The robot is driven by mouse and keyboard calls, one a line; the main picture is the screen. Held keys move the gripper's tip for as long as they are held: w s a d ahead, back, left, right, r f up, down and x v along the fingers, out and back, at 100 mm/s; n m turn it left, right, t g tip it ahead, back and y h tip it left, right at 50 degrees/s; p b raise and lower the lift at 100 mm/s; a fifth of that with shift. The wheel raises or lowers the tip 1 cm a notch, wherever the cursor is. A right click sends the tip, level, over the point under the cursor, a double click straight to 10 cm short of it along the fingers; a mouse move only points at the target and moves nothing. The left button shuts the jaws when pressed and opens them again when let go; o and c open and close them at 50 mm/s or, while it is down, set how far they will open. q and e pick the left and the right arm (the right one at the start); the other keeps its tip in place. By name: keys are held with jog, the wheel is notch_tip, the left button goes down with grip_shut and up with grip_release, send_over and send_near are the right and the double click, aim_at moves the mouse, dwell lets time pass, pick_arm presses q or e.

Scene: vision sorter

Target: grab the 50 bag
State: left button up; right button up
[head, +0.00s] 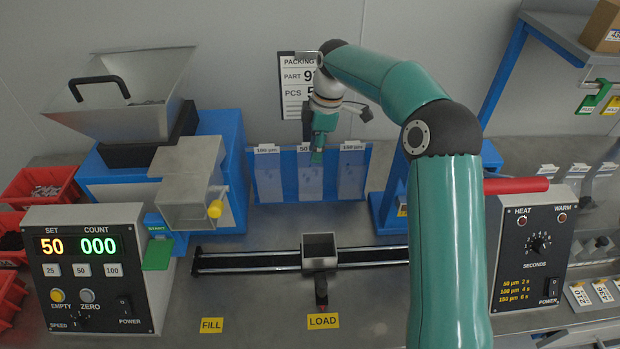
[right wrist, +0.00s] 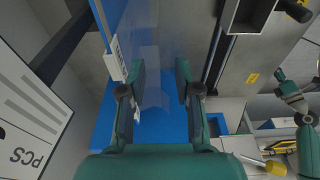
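The 50 bag (head: 311,182) is a clear pouch hanging in the middle of a blue rack (head: 262,198), under a partly hidden label reading 50. My right gripper (head: 317,155) hangs pointing down at its upper part and hides some of it. In the right wrist view my right gripper (right wrist: 161,78) is open, with a translucent pouch (right wrist: 154,92) showing between its parted fingers; I cannot tell whether they touch it. My left gripper (right wrist: 283,80) seems to show small at the right of the right wrist view, its fingers too small to judge.
Other clear bags hang close on both sides, a left one (head: 268,178) and a right one (head: 351,175). A packing card (head: 292,88) is on the wall behind. A metal cup (head: 319,243) sits on a rail in front. A hopper machine (head: 130,100) stands left.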

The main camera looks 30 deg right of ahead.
send_near(307, 186)
jog(key=shift+f, duration=0.6)
jog(key=shift+w+a+f+p, duration=0.1)
jog(key=shift+a+f+p, duration=0.1)
jog(key=shift+f, duration=0.7)
jog(key=shift+w+a+f+p, duration=0.1)
jog(key=shift+f+p, duration=0.05)
jog(key=shift+f, duration=0.75)
jog(key=shift+w+a+f+p, duration=0.1)
jog(key=shift+w+f+p, duration=0.1)
jog(key=shift+f, duration=0.7)
